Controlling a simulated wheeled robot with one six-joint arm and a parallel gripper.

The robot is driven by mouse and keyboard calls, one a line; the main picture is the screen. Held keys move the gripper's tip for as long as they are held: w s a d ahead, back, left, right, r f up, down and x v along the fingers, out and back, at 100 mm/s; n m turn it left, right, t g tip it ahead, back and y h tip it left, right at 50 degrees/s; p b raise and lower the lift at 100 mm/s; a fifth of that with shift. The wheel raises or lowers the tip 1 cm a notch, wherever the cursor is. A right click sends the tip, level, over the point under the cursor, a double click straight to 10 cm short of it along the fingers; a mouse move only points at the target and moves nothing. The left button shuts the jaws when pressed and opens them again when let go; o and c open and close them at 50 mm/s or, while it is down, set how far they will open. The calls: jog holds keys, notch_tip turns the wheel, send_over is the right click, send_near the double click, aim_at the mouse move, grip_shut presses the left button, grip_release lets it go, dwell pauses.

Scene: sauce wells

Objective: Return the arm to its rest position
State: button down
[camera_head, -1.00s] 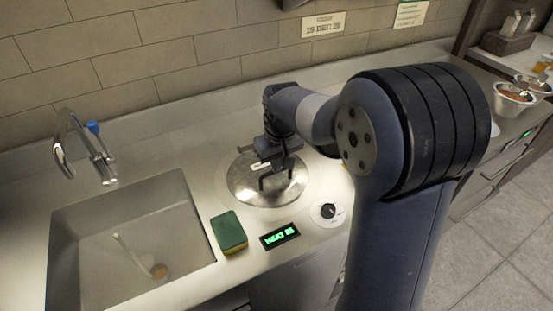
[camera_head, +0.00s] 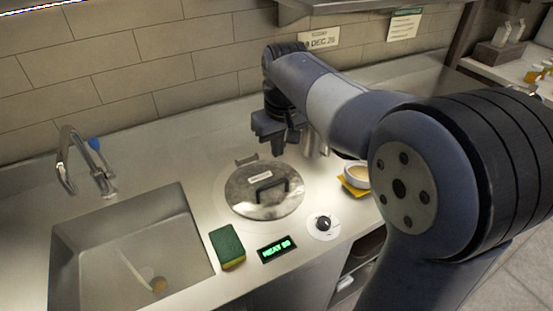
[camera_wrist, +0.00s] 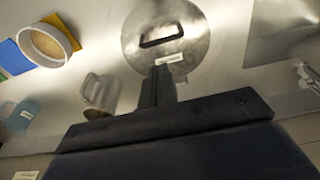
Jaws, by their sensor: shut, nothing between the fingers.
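My gripper (camera_head: 276,138) is raised above the counter, just behind the round steel lid (camera_head: 240,200) in the head view. Its fingers are together and hold nothing. In the wrist view the shut gripper (camera_wrist: 158,80) points toward the lid (camera_wrist: 190,50), apart from its black handle (camera_wrist: 161,38). The lid lies flat over the well, with its handle uncovered. My arm reaches from the right across the head view, bent at the elbow.
A sink (camera_head: 60,235) with a faucet (camera_head: 64,160) is at left. A green and yellow sponge (camera_head: 228,244), a lit display (camera_head: 277,248) and a knob (camera_head: 323,224) line the front. A bowl (camera_head: 357,176) stands on something yellow at right.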

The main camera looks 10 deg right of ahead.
jog(key=shift+s+r, duration=0.1)
jog(key=shift+r, duration=0.4)
jog(key=shift+f, duration=0.1)
jog(key=b, duration=0.1)
send_near(274, 185)
jog(key=f, duration=0.3)
jog(key=w+f, duration=0.1)
jog(key=f, duration=0.1)
jog(key=shift+a+f, duration=0.1)
jog(key=shift+a, duration=0.15)
jog(key=shift+w+f+b, duration=0.1)
jog(key=shift+f+b, duration=0.35)
jog(key=shift+f, duration=0.3)
